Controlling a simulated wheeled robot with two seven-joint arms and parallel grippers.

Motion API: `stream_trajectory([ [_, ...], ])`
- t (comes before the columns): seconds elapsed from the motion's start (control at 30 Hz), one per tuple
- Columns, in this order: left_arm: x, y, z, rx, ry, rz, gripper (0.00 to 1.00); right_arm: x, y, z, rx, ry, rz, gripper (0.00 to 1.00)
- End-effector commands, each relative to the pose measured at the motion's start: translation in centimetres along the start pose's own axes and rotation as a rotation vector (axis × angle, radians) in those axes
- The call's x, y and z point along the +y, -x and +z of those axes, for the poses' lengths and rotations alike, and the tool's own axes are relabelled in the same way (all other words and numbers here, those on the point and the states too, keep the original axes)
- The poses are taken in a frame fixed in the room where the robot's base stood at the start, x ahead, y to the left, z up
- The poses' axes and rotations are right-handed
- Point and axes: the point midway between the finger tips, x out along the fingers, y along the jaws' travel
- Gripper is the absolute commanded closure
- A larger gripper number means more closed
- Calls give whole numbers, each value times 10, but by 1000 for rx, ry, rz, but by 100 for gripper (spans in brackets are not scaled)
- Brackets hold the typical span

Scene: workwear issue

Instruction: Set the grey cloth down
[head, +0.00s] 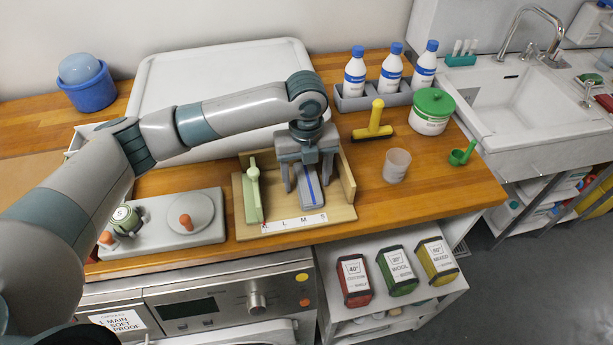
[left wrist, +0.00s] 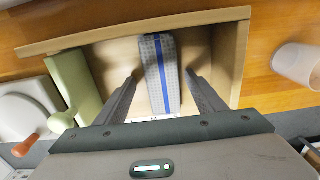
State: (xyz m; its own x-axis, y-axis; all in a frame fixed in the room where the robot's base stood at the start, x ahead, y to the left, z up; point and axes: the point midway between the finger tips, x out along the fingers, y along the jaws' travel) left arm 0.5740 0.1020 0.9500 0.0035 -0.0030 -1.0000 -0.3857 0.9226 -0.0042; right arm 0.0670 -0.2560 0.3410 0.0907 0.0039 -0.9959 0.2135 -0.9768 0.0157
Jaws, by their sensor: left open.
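The grey cloth (head: 313,207) is a folded strip with a blue stripe. It lies in the shallow wooden tray (head: 247,228), towards its right part, beside the green divider-like piece (head: 253,192). In the left wrist view the cloth (left wrist: 160,75) lies between the two fingers and apart from both. My left gripper (head: 308,186) is open and points down over the tray, with one finger on each side of the cloth; it also shows in the left wrist view (left wrist: 160,88). A label strip with letters (head: 295,223) runs along the tray's front edge. My right gripper is not in view.
A clear cup (head: 396,165) stands right of the tray, with a yellow squeegee-like tool (head: 374,121) behind it. A grey board with knobs (head: 170,225) is on the left. A large white tray (head: 215,72) lies behind. Free worktop lies at the right.

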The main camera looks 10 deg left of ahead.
Motion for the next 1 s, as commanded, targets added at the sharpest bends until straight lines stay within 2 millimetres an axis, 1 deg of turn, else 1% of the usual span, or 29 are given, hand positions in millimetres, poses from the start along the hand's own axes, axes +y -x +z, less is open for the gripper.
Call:
stream_trajectory([
  [0.17,-1,7,0,-2,0,-2,37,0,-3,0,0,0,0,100],
  [0.27,-1,17,1,-2,0,-3,37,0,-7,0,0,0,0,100],
  [0.37,-1,30,1,-3,0,-3,37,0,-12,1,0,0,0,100],
  [0.7,-1,90,1,-3,0,-2,37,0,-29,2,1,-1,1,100],
  [0.8,-1,104,1,-2,0,-2,37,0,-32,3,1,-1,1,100],
  [0.9,-1,114,0,-1,0,-2,37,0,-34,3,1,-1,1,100],
  [1.0,-1,120,0,-1,0,-1,37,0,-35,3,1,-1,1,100],
])
